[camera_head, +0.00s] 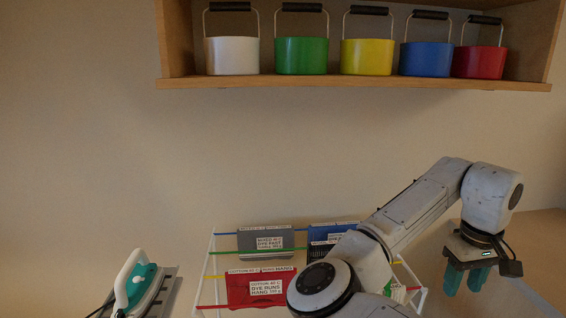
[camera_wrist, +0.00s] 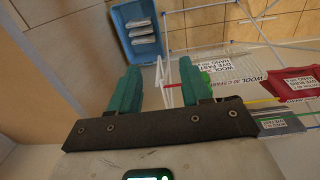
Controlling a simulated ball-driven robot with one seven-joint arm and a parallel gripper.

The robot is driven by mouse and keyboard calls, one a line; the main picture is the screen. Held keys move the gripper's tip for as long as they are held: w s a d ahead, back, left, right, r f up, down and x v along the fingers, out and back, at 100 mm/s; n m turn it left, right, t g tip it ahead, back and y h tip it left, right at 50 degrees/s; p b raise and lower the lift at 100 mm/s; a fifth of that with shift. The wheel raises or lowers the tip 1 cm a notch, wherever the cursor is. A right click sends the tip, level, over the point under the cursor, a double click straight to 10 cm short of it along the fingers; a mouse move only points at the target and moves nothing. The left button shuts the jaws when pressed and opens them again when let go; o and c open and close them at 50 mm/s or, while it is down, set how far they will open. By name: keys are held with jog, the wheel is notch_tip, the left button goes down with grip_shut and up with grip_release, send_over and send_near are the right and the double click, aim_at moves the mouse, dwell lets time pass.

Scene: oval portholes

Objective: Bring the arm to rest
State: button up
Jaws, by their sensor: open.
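My arm reaches across the right side of the head view, bent at its elbow, with my gripper (camera_head: 466,282) hanging down at the far right. Its two teal fingers are apart with nothing between them. In the wrist view my gripper (camera_wrist: 160,78) also shows open and empty. The fingers appear clear of the white-framed rack (camera_head: 209,262), which stands to their left in the head view. My arm hides part of the rack's right side.
The rack carries a red labelled cloth (camera_head: 262,289), a grey one (camera_head: 265,240) and a blue one (camera_head: 325,235). An iron (camera_head: 135,283) stands at lower left. A shelf (camera_head: 350,84) above holds several coloured pails. The wrist view shows a blue container (camera_wrist: 136,30).

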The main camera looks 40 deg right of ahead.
jog(key=w+a+f+n+t+h, duration=0.1)
jog(key=w+a+f+n+h, duration=0.1)
jog(key=a+f, duration=0.4)
jog(key=w+a+f+n+t+h, duration=0.1)
jog(key=a+f+n+h, duration=0.15)
jog(key=f, duration=0.65)
jog(key=s+a+f+y, duration=0.2)
jog(key=s+a+f, duration=0.2)
jog(key=a, duration=0.6)
jog(key=s+a+f+n+g+y, duration=0.1)
jog(key=s+a+f, duration=0.4)
jog(key=a, duration=0.5)
notch_tip(320, 180, down, 2)
jog(key=shift+f+y, duration=0.15)
jog(key=shift+y, duration=0.7)
jog(key=shift+w+a, duration=0.1)
jog(key=shift+a, duration=0.05)
dwell(2.5)
